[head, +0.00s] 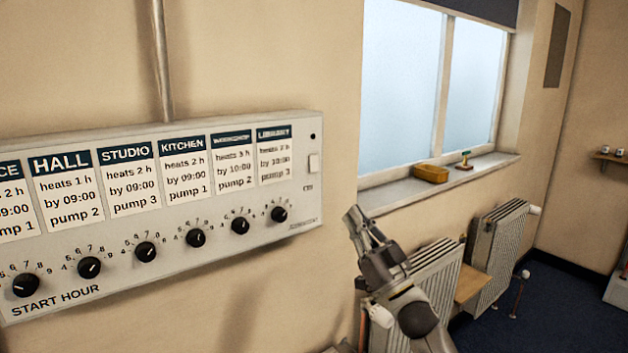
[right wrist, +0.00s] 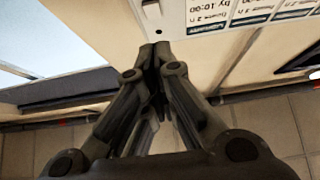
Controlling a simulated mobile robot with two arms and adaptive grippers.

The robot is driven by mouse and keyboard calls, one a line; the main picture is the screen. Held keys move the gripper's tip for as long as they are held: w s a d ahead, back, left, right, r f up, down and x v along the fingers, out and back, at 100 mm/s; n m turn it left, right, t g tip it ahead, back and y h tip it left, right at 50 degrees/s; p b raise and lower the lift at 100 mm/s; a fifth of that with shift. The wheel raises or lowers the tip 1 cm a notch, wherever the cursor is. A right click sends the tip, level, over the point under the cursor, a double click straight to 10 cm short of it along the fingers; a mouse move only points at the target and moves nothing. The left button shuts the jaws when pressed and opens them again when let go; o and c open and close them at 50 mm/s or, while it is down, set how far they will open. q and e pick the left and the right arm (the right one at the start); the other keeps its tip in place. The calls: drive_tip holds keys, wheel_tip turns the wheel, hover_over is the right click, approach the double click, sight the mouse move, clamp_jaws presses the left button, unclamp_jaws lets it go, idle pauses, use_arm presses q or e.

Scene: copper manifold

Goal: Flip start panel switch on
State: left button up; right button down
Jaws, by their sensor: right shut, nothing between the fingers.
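The start panel (head: 160,262) is a pale wall box on the left of the head view, with a row of labels above black knobs. Its switch (head: 313,162) is a small white rocker near the right end, beneath a small dark dot. Whether it is on or off is too small to tell. My right gripper (head: 355,216) is shut and empty, to the right of and below the switch, apart from it in the head view. In the right wrist view the shut fingertips (right wrist: 155,50) point towards the panel's end (right wrist: 180,20). My left gripper is not in view.
A window sill (head: 440,182) right of the panel holds a yellow tray (head: 430,173) and a small green-topped object (head: 464,161). Radiators (head: 497,247) stand below, with a wooden shelf (head: 472,283) between them. The wall between panel and window is bare.

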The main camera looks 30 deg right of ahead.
drive_tip(key=shift+s+r, duration=0.2)
drive_tip(key=shift+r, duration=0.2)
drive_tip(key=p, duration=0.4)
approach(312, 159)
wheel_tip(312, 159, up, 4)
drive_tip(key=shift+w+a+f+p, duration=0.1)
drive_tip(key=shift+w+f+p, duration=0.2)
drive_tip(key=shift+w, duration=0.6)
drive_tip(key=shift+w+a+f+p, duration=0.1)
drive_tip(key=shift+w+f+p, duration=0.15)
drive_tip(key=shift+w, duration=0.65)
drive_tip(key=shift+f, duration=0.15)
